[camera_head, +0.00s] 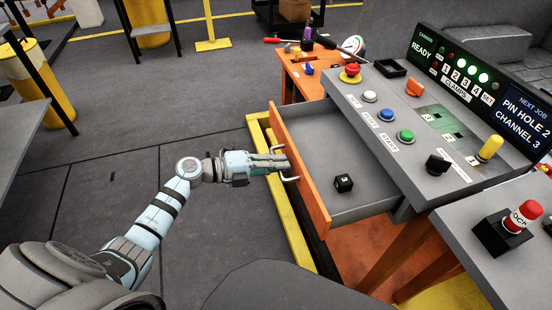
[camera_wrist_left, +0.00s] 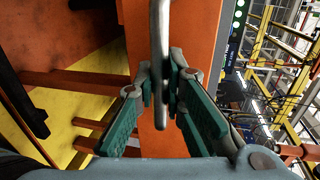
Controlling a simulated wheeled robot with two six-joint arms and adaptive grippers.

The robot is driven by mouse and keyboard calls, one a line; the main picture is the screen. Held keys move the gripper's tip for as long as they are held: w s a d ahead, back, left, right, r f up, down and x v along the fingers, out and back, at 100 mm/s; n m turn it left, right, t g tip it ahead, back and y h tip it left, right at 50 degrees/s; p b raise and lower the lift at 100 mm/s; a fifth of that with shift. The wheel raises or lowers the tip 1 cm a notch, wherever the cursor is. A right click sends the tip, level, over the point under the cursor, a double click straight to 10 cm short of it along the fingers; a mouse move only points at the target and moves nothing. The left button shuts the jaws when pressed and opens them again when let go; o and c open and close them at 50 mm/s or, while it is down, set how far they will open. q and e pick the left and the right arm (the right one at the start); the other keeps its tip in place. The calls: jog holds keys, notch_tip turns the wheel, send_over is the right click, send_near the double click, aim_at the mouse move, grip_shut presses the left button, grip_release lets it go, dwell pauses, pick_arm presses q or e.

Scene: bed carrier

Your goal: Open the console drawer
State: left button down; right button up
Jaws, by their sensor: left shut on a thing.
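The console drawer (camera_head: 315,150) is pulled out from under the grey console (camera_head: 400,140), with its orange front facing left in the head view. A small black block marked 3 (camera_head: 343,183) lies on the drawer's grey floor. My left gripper (camera_head: 284,163) is at the drawer's metal handle (camera_head: 291,179), shut on it. In the left wrist view the green-padded fingers (camera_wrist_left: 160,95) close around the handle bar (camera_wrist_left: 160,40) in front of the orange drawer front (camera_wrist_left: 200,30). My right gripper is not in view.
The console top carries several coloured buttons, a yellow lever (camera_head: 490,148) and a lit panel (camera_head: 470,80). A red lock knob (camera_head: 522,216) stands on a grey surface at right. A yellow floor rail (camera_head: 284,215) runs below the drawer.

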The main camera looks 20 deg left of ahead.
pick_arm(q)
jog(key=shift+s+a, duration=0.35)
jog(key=shift+s, duration=0.05)
jog(key=c, duration=1.7)
grip_release()
jog(key=shift+o, duration=0.2)
jog(key=v, duration=1.2)
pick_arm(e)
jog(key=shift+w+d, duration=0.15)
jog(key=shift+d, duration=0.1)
